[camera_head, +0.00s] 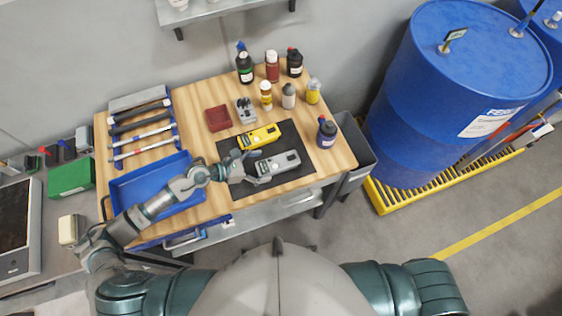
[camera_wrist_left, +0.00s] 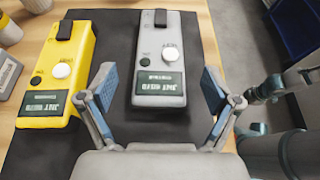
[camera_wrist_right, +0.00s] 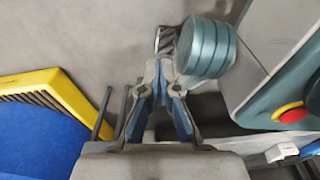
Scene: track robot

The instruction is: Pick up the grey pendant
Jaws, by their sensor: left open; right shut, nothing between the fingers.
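The grey pendant (camera_head: 280,164) is a box-shaped handset lying flat on the black mat (camera_head: 296,179) on the wooden workbench. In the left wrist view the grey pendant (camera_wrist_left: 160,52) shows a dark display at its near end and a round white knob. My left gripper (camera_head: 246,168) is at the pendant's left end. In the left wrist view my left gripper (camera_wrist_left: 157,90) is open, its fingers spread either side of the near end, with no clear contact. My right gripper (camera_wrist_right: 161,98) is shut and empty, away from the bench; the head view does not show it.
A yellow pendant (camera_head: 260,137) lies beside the grey one on the mat. Several bottles stand at the back, and a dark blue bottle (camera_head: 327,132) stands right of the mat. A blue tray (camera_head: 150,180) lies left, under my left arm. Blue drums (camera_head: 440,110) stand right.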

